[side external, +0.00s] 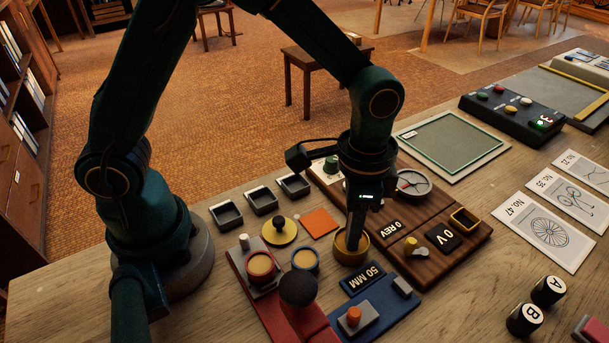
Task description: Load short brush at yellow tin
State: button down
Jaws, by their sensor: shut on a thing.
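The yellow tin (365,257) stands in the middle of the table, at the left edge of a brown wooden board. My gripper (354,234) points straight down over it, with its tips at or just inside the tin's mouth. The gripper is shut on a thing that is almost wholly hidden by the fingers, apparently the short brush. I cannot make out its bristles or how deep they reach. A blue-rimmed tin (306,264) and a red tin (261,268) stand to the left of the yellow one.
The wooden board (440,268) carries a dial and displays. A blue plate (397,309) reads 50 MM. A black ball knob (298,289) rises in front of the tins. Small dark trays (262,200) lie behind. Cards (548,232) and black cylinders (525,319) lie to the right.

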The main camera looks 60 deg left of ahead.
jog(key=shift+f, duration=0.1)
dwell(0.3)
jog(key=shift+r, duration=3.55)
